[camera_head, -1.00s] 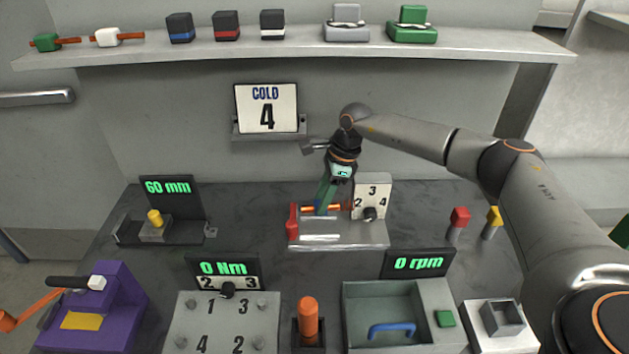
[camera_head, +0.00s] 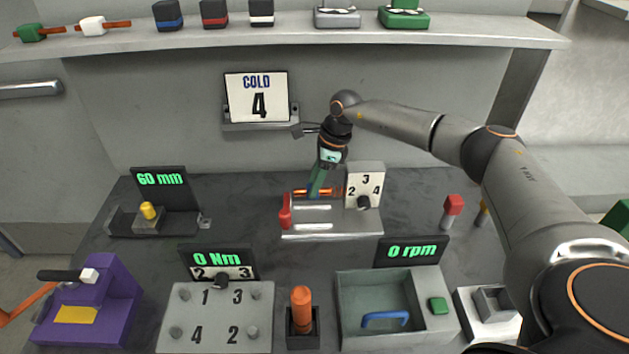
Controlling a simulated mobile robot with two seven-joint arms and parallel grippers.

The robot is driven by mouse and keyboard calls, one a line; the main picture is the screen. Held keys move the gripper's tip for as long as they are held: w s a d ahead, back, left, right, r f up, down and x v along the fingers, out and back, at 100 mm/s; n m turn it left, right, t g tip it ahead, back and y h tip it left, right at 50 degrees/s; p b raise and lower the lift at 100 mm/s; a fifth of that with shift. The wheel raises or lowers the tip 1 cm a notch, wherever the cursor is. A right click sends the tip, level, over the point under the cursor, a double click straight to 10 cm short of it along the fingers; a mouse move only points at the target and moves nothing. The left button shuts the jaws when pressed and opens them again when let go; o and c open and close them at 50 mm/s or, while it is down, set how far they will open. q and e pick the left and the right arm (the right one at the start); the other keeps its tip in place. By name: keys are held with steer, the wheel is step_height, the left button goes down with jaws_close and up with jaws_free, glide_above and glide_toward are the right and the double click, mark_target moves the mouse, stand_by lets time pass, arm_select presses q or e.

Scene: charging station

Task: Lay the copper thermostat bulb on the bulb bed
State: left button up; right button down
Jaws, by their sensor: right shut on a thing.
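The copper thermostat bulb (camera_head: 328,192) is a thin orange-copper rod lying crosswise in my right gripper (camera_head: 318,192). The gripper points down and is shut on it. They are at the back edge of a grey metal block (camera_head: 330,234) with pale slots in its top, which appears to hold the bulb bed. A red lever (camera_head: 285,211) stands at the block's left end, and a white dial plate (camera_head: 365,175) marked 2, 3, 4 stands at its right. I cannot tell whether the bulb touches the block. My left gripper is out of view.
A "COLD 4" sign (camera_head: 257,97) is on the wall behind. A "60 mm" gauge (camera_head: 160,180) stands left, and a red-topped post (camera_head: 452,205) right. In front are a numbered plate (camera_head: 215,318), an orange handle (camera_head: 301,302) and a grey bin (camera_head: 350,280).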

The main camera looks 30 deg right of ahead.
steer(key=shift+f+b, duration=0.9)
steer(key=shift+f, duration=0.6)
steer(key=shift+f, duration=0.1)
steer(key=shift+f+b, duration=1.65)
steer(key=shift+f, duration=0.6)
steer(key=shift+c, duration=2.1)
jaws_free()
steer(key=v, duration=1.2)
steer(key=shift+d+r, duration=0.15)
steer(key=shift+r, duration=0.15)
